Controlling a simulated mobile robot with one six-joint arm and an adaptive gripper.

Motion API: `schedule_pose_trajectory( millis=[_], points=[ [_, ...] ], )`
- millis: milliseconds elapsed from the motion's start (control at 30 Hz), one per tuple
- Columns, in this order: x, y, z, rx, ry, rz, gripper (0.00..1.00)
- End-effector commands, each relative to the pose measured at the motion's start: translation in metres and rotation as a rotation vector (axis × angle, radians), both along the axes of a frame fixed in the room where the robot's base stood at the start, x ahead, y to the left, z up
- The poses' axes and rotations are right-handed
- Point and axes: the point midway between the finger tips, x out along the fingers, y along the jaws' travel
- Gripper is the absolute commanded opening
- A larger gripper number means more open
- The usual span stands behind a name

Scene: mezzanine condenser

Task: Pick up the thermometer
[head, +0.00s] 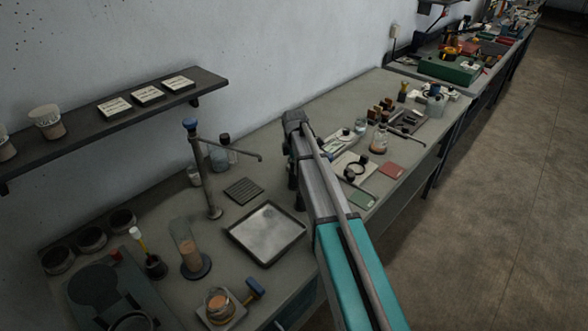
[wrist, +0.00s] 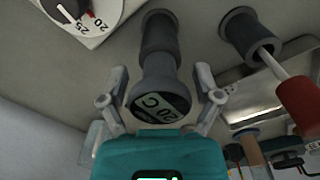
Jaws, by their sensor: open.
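The thermometer (wrist: 160,98) shows in the wrist view as a dark grey cylinder with a round display face reading 20 C. A dark upright piece (wrist: 160,40) extends beyond it; I cannot tell if it is part of the thermometer or a holder. My gripper (wrist: 161,78) is open, with one grey finger on each side of the thermometer head. Small gaps seem to show between the fingers and the head. In the head view my arm hides this spot, and I cannot make out the thermometer or the fingertips there.
In the wrist view a white dial box (wrist: 95,18) is at upper left, and a dark holder (wrist: 243,35) with a red-handled tool (wrist: 298,100) at right. The head view shows a metal tray (head: 267,232), a tall stand (head: 203,175) and a wall shelf (head: 75,125).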

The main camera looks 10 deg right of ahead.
Motion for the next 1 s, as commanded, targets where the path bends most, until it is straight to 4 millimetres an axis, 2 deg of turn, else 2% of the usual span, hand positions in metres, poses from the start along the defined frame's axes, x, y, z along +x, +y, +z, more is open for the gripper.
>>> schedule_pose_trajectory(
  millis=[433,467,833,1000],
  points=[
    [0.0001,0.0002,0.0004,0.000,0.000,0.000,0.82],
    [0.0001,0.0002,0.0004,0.000,0.000,0.000,0.78],
    [0.0001,0.0002,0.0003,0.000,0.000,0.000,0.10],
    [0.0000,0.0001,0.0004,0.000,0.000,0.000,0.06]
  ],
)
